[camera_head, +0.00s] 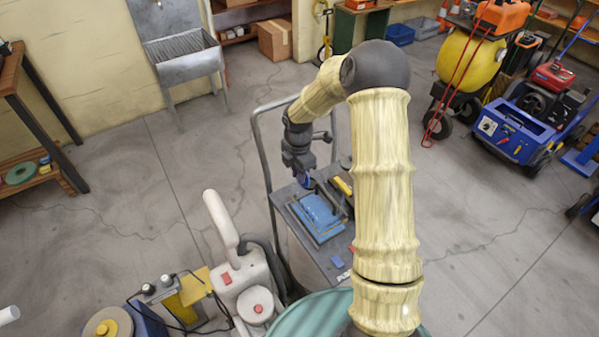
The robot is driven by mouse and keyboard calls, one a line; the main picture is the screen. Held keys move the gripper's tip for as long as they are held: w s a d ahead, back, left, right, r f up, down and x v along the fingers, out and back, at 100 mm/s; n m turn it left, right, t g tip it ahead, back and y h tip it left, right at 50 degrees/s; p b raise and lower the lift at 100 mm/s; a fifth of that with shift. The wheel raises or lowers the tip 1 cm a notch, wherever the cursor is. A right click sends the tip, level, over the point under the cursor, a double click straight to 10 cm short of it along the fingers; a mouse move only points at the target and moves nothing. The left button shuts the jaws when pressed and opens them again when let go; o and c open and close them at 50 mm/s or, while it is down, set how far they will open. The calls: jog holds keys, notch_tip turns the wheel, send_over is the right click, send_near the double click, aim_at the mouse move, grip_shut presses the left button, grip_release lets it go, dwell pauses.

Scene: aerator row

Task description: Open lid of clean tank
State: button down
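My arm reaches forward, and my gripper (307,181) points down over the far left part of a grey cart (313,259). The fingers are small and dark here, so I cannot tell whether they are open or shut. A blue flat piece (319,213) lies on the cart just below and right of the gripper. A white machine (240,283) with a tall rounded handle and red parts stands at the lower left, well apart from the gripper. I cannot tell for sure which thing is the clean tank, and no lid shows clearly.
A yellow item (343,187) lies on the cart, whose push handle (257,140) rises at its left. A metal sink (184,56) stands at the back wall. A yellow round tank (468,58) and blue machine (512,132) stand right.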

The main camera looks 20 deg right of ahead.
jog(key=shift+f, duration=0.1)
jog(key=h+b, duration=0.1)
jog(key=a+h+b, duration=0.1)
jog(key=b, duration=0.1)
jog(key=a+t+h+b, duration=0.1)
jog(key=shift+s+f+h+b, duration=0.3)
dwell(0.4)
jog(key=c, duration=1.4)
grip_release()
jog(key=shift+o, duration=0.2)
jog(key=v, duration=1.7)
jog(key=shift+a, duration=0.25)
